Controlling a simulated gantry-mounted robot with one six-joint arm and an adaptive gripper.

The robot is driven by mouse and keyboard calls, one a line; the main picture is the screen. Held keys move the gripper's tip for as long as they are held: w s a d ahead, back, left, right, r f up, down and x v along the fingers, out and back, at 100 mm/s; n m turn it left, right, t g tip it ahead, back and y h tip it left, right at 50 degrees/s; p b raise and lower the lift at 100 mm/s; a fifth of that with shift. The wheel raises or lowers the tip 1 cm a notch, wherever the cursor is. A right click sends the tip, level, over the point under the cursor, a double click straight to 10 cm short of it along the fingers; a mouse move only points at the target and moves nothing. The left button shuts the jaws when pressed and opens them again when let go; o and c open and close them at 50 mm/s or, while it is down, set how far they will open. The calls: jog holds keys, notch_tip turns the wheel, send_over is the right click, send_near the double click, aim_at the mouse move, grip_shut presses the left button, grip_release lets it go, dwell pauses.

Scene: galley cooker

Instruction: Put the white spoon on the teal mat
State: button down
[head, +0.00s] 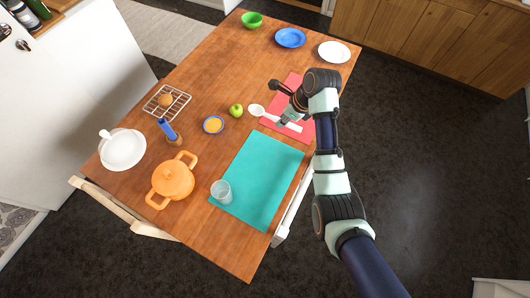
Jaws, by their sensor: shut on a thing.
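The white spoon (257,110) shows in the head view with its bowl at the left edge of the red mat and its handle running right over that mat. My gripper (284,122) is shut on the spoon's handle. I cannot tell whether the spoon touches the red mat or hangs a little above it. The teal mat (262,178) lies flat on the table, nearer the front than the spoon and apart from it.
A clear glass (221,191) stands at the teal mat's left edge; the rest of the mat is bare. The red mat (296,84) lies under my gripper.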

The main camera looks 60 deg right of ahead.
aim_at(277, 150)
jog(key=shift+s+a, duration=0.2)
jog(key=shift+s, duration=0.05)
jog(key=f+b, duration=0.3)
jog(key=f, duration=0.7)
jog(key=f+b, duration=0.3)
jog(key=f, duration=0.7)
jog(key=shift+w+d+b, duration=0.15)
jog(key=shift+d+b, duration=0.05)
jog(key=shift+b, duration=0.1)
jog(key=c, duration=1)
grip_release()
jog(key=shift+f, duration=0.1)
jog(key=shift+r, duration=0.5)
jog(key=p+v, duration=0.4)
jog(key=v, duration=0.7)
jog(key=shift+s+r+p, duration=0.15)
jog(key=shift+s+p, duration=0.1)
jog(key=shift+p, duration=0.15)
